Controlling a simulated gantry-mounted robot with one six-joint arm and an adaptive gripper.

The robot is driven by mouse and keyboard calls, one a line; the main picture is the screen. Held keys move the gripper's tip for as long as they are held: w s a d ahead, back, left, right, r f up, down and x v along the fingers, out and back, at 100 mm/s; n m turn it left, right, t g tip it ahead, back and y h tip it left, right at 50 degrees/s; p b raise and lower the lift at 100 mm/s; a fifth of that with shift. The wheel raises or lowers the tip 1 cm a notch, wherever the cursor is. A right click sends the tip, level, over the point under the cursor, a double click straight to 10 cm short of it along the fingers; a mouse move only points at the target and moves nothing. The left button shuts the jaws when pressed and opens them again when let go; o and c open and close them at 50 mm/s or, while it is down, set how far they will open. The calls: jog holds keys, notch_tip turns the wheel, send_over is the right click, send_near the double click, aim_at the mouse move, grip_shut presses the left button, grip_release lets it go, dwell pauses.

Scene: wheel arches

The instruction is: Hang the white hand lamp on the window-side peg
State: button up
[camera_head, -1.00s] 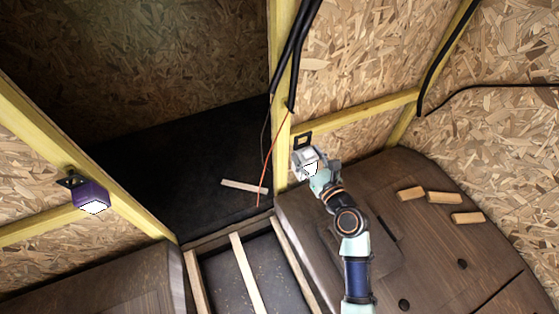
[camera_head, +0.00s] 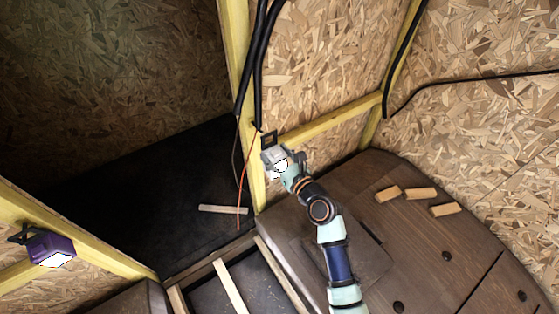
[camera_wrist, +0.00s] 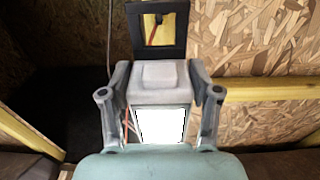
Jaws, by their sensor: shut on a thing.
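The white hand lamp (camera_head: 272,155) has a pale body, a bright lit face and a square black handle loop (camera_wrist: 134,40) on top. My gripper (camera_wrist: 159,95) is shut on its body, one finger on each side, and holds it upright. In the head view, the lamp is just right of the yellow wooden post (camera_head: 250,160). In the wrist view, a small dark shape (camera_wrist: 159,18), perhaps the peg, shows inside the loop near its top. I cannot tell whether the loop is around it or only in front of it.
A purple lamp (camera_head: 50,247) hangs by its black handle on the left timber. Black cables (camera_head: 255,60) and an orange cord (camera_head: 241,190) run along the post. Wood blocks (camera_head: 420,193) lie on the brown arch (camera_head: 370,215). A dark recess lies left of the post.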

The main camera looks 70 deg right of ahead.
aim_at(269, 148)
jog(key=shift+b+x, duration=1.65)
jog(key=shift+x, duration=1.1)
jog(key=shift+w+d+f, duration=0.35)
jog(key=shift+w+f, duration=0.15)
jog(key=shift+f, duration=0.05)
jog(key=o, duration=1.6)
jog(key=shift+c, duration=0.2)
jog(key=shift+f, duration=0.1)
jog(key=shift+f, duration=0.1)
jog(key=shift+s, duration=0.1)
